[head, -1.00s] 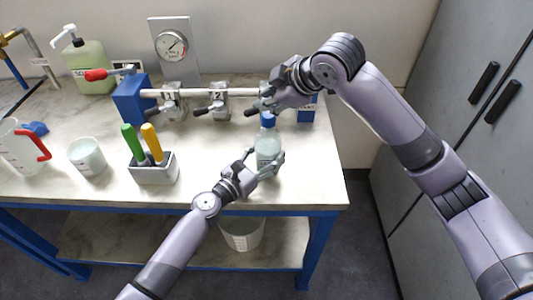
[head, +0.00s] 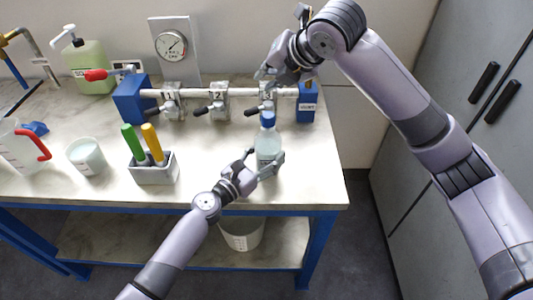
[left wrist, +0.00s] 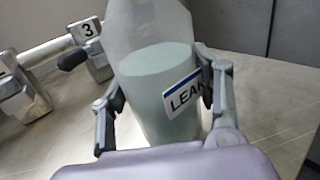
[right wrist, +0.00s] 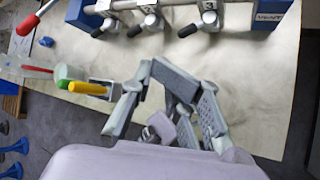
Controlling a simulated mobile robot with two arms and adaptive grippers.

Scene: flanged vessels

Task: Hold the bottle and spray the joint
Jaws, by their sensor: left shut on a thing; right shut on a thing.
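My left gripper (head: 264,168) is shut around a clear bottle (head: 267,145) with a blue cap and pale liquid. In the left wrist view the bottle (left wrist: 160,85) stands between the fingers, its label reading "LEAK". It is in front of joint 3 (head: 267,101) on the white pipe (head: 241,92), cap just below the joint.
Joints 1 (head: 172,101) and 2 (head: 218,100) with black handles lie left along the pipe, between blue blocks (head: 131,100). A holder (head: 154,172) with green and yellow tools, a beaker (head: 87,156) and a jug (head: 22,150) stand left. The front right tabletop is clear.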

